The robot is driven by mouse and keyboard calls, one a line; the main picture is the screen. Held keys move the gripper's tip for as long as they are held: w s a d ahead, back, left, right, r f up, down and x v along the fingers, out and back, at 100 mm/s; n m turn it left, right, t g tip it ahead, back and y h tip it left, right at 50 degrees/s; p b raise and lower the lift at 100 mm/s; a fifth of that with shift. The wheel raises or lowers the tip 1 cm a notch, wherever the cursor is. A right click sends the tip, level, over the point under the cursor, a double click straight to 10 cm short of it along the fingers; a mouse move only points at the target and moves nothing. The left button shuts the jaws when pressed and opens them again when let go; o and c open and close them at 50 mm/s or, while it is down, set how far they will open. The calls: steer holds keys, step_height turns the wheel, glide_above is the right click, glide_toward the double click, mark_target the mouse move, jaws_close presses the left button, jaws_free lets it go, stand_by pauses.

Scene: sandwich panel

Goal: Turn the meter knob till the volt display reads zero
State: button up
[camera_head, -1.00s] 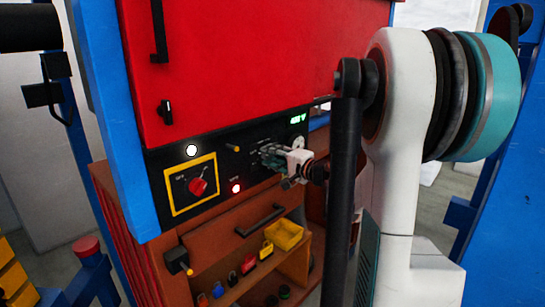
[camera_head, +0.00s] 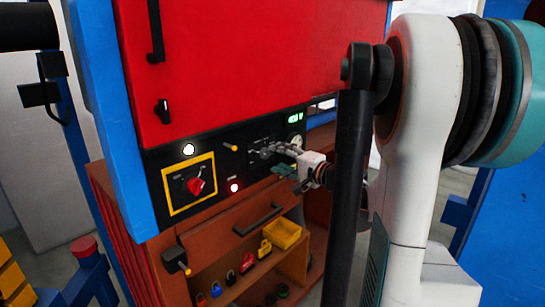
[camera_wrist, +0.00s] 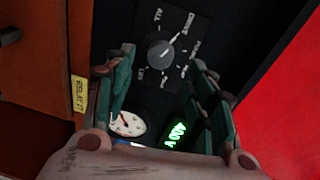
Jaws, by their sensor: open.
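The meter knob (camera_wrist: 160,54) is a round dark knob with a light pointer mark, on a square labelled plate in the wrist view. The volt display (camera_wrist: 176,133) glows green and appears to read 400 V; it also shows in the head view (camera_head: 294,119). My gripper (camera_wrist: 163,62) is open, its green-padded fingers reaching toward the knob from either side. In the head view my gripper (camera_head: 280,160) is at the right part of the black panel (camera_head: 215,152). I cannot tell whether the fingers touch the knob.
A round dial gauge (camera_wrist: 127,124) sits beside the display. Padlocks and a yellow bin (camera_head: 282,233) stand on the shelf below.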

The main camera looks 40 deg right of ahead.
steer(key=s, duration=0.7)
steer(key=shift+s+r, duration=0.15)
steer(key=shift+r, duration=0.15)
